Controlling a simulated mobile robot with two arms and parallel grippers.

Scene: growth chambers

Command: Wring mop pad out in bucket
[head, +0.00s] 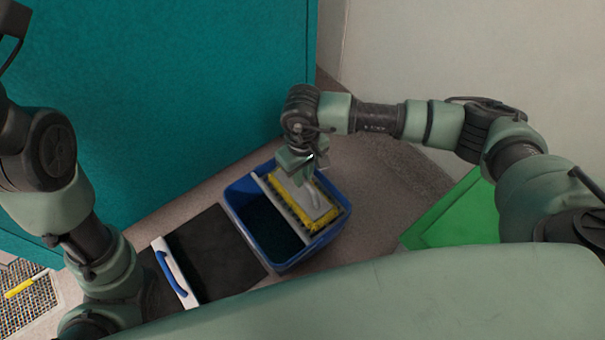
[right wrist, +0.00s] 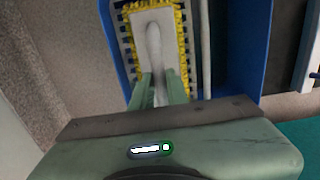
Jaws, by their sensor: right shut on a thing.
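The mop pad (head: 325,215) has a yellow fringe around a grey plate with a pale handle. It lies at the right side of the blue bucket (head: 233,212), over a grey slotted wringer (head: 276,207). My right gripper (head: 303,176) is over the bucket's far side. In the right wrist view its two green fingers (right wrist: 161,88) are shut on the pad's handle (right wrist: 154,45), and the yellow fringe (right wrist: 184,15) rests against the dark slots. The pad's underside is hidden. My left arm comes down at the left, but its gripper is not in view.
A black case (head: 212,255) with a white edge and blue handle lies left of the bucket. A teal wall or cabinet (head: 150,80) stands behind. A green panel (head: 455,215) is at right. A yellow-handled tool (head: 25,284) lies on a grid at far left.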

